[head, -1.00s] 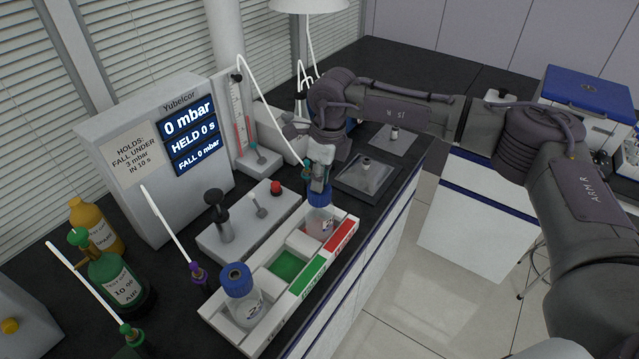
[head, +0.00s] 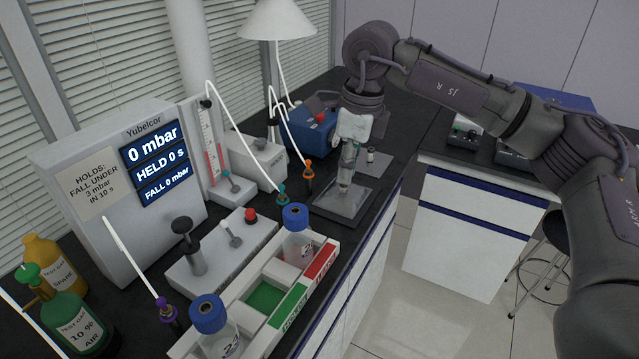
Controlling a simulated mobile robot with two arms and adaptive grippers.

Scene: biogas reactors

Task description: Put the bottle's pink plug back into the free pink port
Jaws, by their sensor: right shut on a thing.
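My right gripper (head: 346,176) points down over the near grey tray (head: 358,208), right of the bottle rack. It is shut on a small piece at its fingertips, mostly hidden, whose colour I cannot tell. A clear bottle with a blue cap (head: 295,215) stands in the rack by the red strip. Another blue-capped bottle (head: 207,312) stands at the rack's near end. No pink plug or pink port can be made out on either cap. My left gripper is not in view.
Tubes with teal (head: 283,194), orange (head: 308,169) and purple (head: 166,309) ends stand around the rack (head: 318,275). The pressure box (head: 110,190) stands at the left. A small piece (head: 371,154) sits on the far tray. The rack's green bay (head: 265,297) is empty.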

